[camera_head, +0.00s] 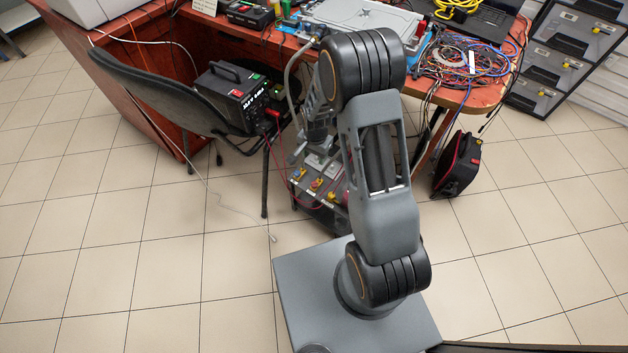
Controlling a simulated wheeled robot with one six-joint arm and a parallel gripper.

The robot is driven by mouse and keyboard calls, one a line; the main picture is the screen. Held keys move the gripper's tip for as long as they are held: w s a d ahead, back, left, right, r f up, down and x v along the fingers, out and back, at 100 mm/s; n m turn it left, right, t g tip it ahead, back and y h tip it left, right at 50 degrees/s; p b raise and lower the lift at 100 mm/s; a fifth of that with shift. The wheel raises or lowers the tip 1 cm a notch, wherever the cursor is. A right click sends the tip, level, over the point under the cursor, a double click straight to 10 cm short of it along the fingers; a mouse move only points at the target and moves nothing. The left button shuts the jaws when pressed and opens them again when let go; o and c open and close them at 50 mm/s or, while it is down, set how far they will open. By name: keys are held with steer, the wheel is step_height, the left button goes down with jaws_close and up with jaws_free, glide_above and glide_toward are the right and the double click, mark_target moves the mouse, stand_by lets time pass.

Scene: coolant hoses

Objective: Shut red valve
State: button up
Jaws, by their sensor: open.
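A dark unit (328,214) stands low on the floor under the table, behind my arm. Several small coloured fittings sit on its top. One is a red and yellow fitting (316,184), which may be the red valve; it is too small to tell its handle position. Another red part shows to its right, partly hidden by my arm. A yellow and blue fitting (299,175) is to its left. My gripper (303,152) points down above the unit, open and apart from the fittings. My forearm and upper arm hide part of the unit's right side.
A black chair (165,100) holds a black power box (236,96) left of my gripper. Thin red cables hang near the unit. The table (505,75) is crowded with wires. A black bag (458,165) stands right. Tiled floor is clear at front left.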

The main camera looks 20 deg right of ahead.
mark_target(314, 184)
steer(key=shift+m, duration=0.7)
step_height(314, 184, down, 19)
steer(key=b, duration=0.3)
steer(key=shift+w+r+b, duration=0.1)
steer(key=shift+r+b, duration=0.05)
steer(key=shift+b, duration=0.2)
steer(key=c, duration=0.9)
